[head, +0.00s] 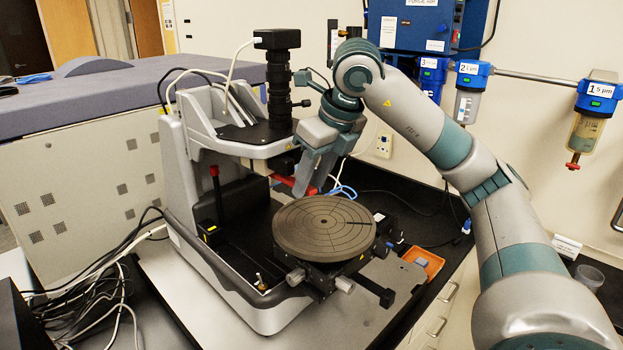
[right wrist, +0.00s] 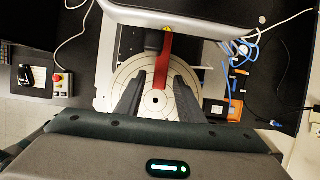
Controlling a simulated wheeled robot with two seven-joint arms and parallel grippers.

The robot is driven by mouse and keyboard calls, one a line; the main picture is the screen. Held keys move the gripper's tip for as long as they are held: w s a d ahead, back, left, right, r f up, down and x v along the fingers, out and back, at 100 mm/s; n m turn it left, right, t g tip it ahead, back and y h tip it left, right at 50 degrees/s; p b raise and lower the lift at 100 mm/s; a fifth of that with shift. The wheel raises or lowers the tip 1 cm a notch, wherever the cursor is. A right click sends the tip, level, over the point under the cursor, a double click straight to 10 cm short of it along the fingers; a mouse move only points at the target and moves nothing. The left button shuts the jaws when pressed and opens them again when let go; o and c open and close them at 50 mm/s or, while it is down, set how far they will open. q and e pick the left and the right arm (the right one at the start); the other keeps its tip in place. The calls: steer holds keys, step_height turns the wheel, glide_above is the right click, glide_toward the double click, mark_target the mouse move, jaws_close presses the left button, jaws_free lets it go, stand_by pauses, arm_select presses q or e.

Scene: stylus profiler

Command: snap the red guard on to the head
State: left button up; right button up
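The red guard (right wrist: 164,62) is a narrow red bar. In the right wrist view it lies lengthwise between the fingers of my right gripper (right wrist: 160,80), its far end at the machine's head. In the head view the guard (head: 288,183) sits low beneath the profiler head (head: 262,140), partly hidden by the gripper. My right gripper (head: 308,185) points down there, above the back of the round stage. Its fingers stand apart, with pale stage showing beside the guard. Whether the guard is seated on the head cannot be told. My left gripper is not in view.
The round grooved stage (head: 323,229) lies below my right gripper. A camera column (head: 280,85) rises left of the gripper. An orange tray (head: 423,262) sits right of the stage, blue cable (head: 343,190) behind. A small box with a red button (right wrist: 61,84) stands apart.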

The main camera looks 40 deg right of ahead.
steer(key=shift+s+d+b, duration=0.15)
steer(key=shift+s+b, duration=0.3)
steer(key=shift+s, duration=0.8)
steer(key=shift+s+d+b, duration=0.1)
steer(key=shift+s+b, duration=0.35)
steer(key=shift+s, duration=0.75)
steer(key=shift+s+d+b, duration=0.1)
steer(key=shift+s+b, duration=0.3)
steer(key=shift+s, duration=1.15)
steer(key=shift+r, duration=0.15)
steer(key=p+v, duration=0.6)
steer(key=v, duration=1.1)
steer(key=shift+r, duration=0.1)
